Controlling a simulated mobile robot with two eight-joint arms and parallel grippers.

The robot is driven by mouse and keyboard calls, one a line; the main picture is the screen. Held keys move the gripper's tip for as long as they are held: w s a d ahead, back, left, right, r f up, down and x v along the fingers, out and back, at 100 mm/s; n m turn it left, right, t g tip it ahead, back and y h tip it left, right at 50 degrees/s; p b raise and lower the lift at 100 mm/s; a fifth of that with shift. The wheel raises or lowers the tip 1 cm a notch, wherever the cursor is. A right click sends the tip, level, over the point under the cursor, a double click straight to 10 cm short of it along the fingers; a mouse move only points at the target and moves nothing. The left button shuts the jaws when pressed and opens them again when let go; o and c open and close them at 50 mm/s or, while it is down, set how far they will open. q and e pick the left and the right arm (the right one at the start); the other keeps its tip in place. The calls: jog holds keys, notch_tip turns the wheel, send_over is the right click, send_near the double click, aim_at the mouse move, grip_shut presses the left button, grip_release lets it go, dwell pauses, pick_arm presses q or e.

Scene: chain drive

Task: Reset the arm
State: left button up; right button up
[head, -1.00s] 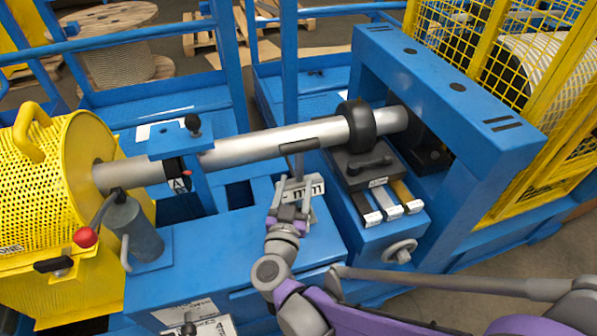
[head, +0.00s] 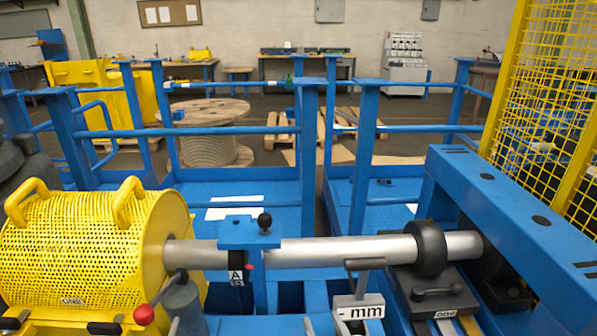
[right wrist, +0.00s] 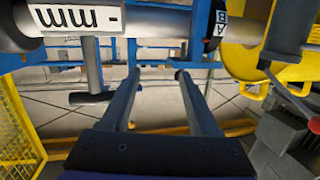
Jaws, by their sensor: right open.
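My right gripper (right wrist: 156,75) is open and empty in the right wrist view, its two fingers apart with bare floor showing between them. Its fingertips point toward the silver shaft (right wrist: 155,24), which runs across the top of that view. The white "mm" label (right wrist: 75,18) shows upside down at the upper left there. In the head view, the gripper's jaws cannot be made out at the bottom edge. My left gripper is not in view.
A yellow perforated guard (head: 80,245) stands at the left end of the shaft, with a red-knobbed lever (head: 144,314) in front. A black collar (head: 430,248) and blue frame (head: 520,205) are at the right. Blue railings (head: 240,130) and a cable reel (head: 208,130) lie behind.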

jog(key=s+d+f+m+g+h, duration=0.1)
jog(key=s+d+f+g+h, duration=0.1)
jog(key=s+d+f+g, duration=0.6)
jog(key=s+d+f+m+g+h, duration=0.1)
jog(key=s+d+f+g+h, duration=0.2)
jog(key=s+f, duration=0.5)
pick_arm(q)
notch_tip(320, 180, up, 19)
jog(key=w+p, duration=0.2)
jog(key=p, duration=1.4)
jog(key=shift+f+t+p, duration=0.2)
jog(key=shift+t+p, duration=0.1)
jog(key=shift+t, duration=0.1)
pick_arm(e)
notch_tip(320, 180, up, 20)
jog(key=d+y, duration=0.1)
jog(key=shift+s+d+r+t, duration=0.2)
jog(key=shift+t, duration=0.1)
